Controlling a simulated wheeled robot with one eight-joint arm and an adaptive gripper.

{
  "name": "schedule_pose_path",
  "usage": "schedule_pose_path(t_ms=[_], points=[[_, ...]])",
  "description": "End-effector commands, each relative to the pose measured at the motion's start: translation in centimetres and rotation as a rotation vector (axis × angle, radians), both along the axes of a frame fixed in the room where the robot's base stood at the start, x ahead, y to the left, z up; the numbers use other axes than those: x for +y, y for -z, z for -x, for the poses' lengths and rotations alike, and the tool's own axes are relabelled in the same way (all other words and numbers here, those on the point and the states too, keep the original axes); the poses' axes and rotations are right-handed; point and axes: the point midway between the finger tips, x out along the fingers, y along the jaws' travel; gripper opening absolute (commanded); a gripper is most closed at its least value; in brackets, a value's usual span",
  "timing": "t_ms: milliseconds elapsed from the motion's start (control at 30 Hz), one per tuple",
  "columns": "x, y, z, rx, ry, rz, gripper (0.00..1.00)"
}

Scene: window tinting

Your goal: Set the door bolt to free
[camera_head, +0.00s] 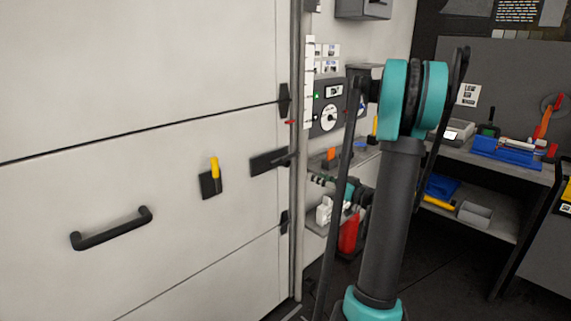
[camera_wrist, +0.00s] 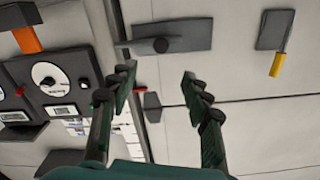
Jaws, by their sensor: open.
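The pale panelled door (camera_head: 110,200) fills the left of the head view. It carries a yellow lever (camera_head: 214,168) on a dark plate (camera_head: 208,186); the lever stands upright there. The lever also shows in the wrist view (camera_wrist: 278,64), upper right, where the scene looks turned over. A dark latch plate (camera_head: 265,162) with a small bar sits at the door's right edge, and it shows at top centre in the wrist view (camera_wrist: 185,37). I cannot tell which piece is the bolt. My gripper (camera_wrist: 157,84) is open and empty, apart from both; in the head view it is partly behind my arm.
A black pull handle (camera_head: 112,229) is on the door's lower left. A control panel with a round dial (camera_head: 329,118) is on the wall right of the door. A red canister (camera_head: 350,232) stands below it. A workbench with a blue tray (camera_head: 505,152) is at right.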

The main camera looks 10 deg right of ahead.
Motion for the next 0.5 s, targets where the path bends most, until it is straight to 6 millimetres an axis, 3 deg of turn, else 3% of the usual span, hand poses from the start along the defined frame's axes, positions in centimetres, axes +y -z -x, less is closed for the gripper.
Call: schedule_pose_path(t_ms=[500], points=[[5.8, 0.0, -7.5, 0.003, -0.006, 0.0, 0.49]])
